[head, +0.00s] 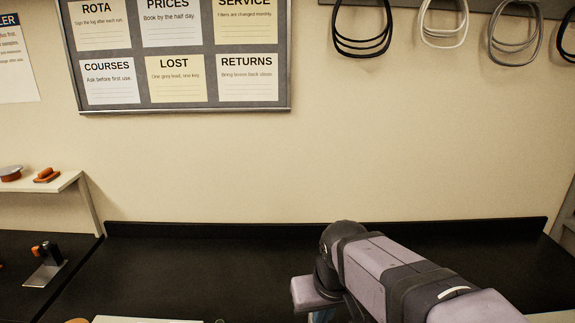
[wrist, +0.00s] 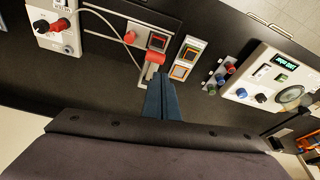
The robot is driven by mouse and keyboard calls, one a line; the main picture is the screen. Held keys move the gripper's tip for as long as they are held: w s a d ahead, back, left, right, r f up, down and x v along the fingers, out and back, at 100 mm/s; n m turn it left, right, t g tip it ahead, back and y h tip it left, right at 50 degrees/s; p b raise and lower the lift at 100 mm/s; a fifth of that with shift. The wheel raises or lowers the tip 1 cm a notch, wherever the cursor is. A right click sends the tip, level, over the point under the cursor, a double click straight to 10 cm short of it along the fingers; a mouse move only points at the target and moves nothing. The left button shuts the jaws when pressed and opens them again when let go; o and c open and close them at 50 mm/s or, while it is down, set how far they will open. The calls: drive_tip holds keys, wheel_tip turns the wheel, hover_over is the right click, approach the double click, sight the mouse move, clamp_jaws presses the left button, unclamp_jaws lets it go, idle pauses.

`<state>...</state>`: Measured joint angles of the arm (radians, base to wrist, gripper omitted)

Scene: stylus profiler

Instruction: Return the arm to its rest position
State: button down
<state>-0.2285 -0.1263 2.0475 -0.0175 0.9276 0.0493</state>
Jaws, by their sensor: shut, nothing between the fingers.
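My arm reaches in from the lower right in the head view, over the black bench (head: 200,272). My gripper is mostly hidden there. In the wrist view my gripper (wrist: 163,84) shows as two blue-grey fingers pressed together, with nothing between them. The fingertips appear close to a red lever or switch handle (wrist: 154,58) on the panel; I cannot tell whether they touch it.
Several panels with knobs and buttons stand around the gripper in the wrist view, including a white box with a display (wrist: 275,76) at right. A cable (wrist: 100,14) loops at upper left. The notice board (head: 282,60) hangs on the wall. Much of the bench is bare.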

drive_tip(key=s+d+f+m+g, duration=0.1)
drive_tip(key=s+d+f, duration=0.3)
drive_tip(key=s+f, duration=0.3)
drive_tip(key=s+d+f+m+g, duration=0.1)
drive_tip(key=s+d+f+g, duration=0.1)
drive_tip(key=s+d+f, duration=0.2)
wheel_tip(320, 180, down, 4)
drive_tip(key=s, duration=0.2)
drive_tip(key=shift+s+r+h, duration=0.25)
drive_tip(key=shift+s+h, duration=0.05)
drive_tip(key=shift+s, duration=0.1)
